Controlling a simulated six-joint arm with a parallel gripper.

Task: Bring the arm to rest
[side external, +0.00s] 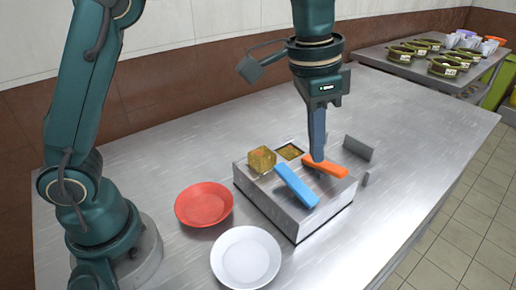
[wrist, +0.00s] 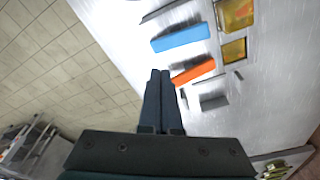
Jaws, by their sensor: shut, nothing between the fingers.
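My gripper (side external: 317,157) is shut and empty, pointing down with its fingertips at or just above the orange bar in the side external view. In the wrist view the shut fingers (wrist: 160,75) end beside the orange bar (wrist: 193,72); whether they touch it I cannot tell. The orange bar (side external: 327,169) lies on top of a metal box (side external: 307,224), partly hidden behind the fingers. A blue bar (side external: 296,186) lies on the same box to its left.
A yellowish cube (side external: 261,159) sits on the box near a square opening (side external: 290,151). A red plate (side external: 203,204) and a white plate (side external: 245,257) lie left of the box. A grey bracket (side external: 357,148) stands behind it. Several green pots (side external: 447,66) stand on a far table.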

